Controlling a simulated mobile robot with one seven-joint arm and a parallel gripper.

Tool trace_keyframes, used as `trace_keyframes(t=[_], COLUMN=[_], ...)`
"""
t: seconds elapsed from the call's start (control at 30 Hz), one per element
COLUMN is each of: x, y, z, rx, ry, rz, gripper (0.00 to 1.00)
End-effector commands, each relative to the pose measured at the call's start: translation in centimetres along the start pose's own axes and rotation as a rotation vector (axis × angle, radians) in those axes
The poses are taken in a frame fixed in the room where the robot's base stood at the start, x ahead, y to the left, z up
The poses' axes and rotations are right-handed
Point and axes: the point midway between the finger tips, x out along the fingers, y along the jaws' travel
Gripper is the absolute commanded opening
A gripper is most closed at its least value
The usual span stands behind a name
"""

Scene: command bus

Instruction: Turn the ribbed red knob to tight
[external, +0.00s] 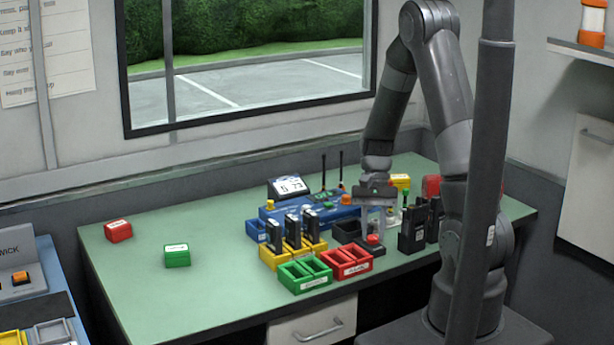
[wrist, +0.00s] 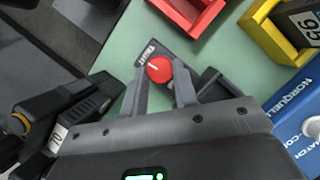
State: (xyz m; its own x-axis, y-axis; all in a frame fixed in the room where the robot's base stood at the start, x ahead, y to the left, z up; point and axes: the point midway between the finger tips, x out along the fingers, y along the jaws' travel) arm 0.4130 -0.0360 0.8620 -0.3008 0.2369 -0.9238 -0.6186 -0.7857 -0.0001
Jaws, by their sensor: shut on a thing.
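The red knob (wrist: 160,69) with a white pointer line sits on a dark base with small white lettering (wrist: 147,51) beside it, too small to read surely. In the wrist view the pointer lies toward the knob's left side. My gripper (wrist: 160,77) has one finger on each side of the knob and is shut on it; the fingers hide part of its sides. In the external view the knob (external: 374,240) is low near the table's front edge, under my downward-pointing gripper (external: 376,226).
A red tray (external: 346,264) and green tray (external: 305,275) stand left of the knob. Black radios (external: 413,233) stand close on its right. Yellow holders with radios (external: 293,243) and a blue device (external: 325,212) are behind and left. The table's left half is mostly clear.

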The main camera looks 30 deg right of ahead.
Motion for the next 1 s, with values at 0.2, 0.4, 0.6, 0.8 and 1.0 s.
trace_keyframes(t=[0.2, 0.4, 0.6, 0.8, 1.0], x=[0.03, 0.03, 0.03, 0.04, 0.03], y=[0.07, 0.09, 0.10, 0.09, 0.09], z=[-0.02, -0.02, -0.02, -0.02, 0.00], rx=[0.063, 0.083, 0.084, 0.083, 0.083], ry=[0.001, 0.001, 0.001, 0.001, 0.000], rz=[-0.026, -0.034, -0.035, -0.034, -0.034], gripper=[0.04, 0.04, 0.04, 0.30, 0.47])
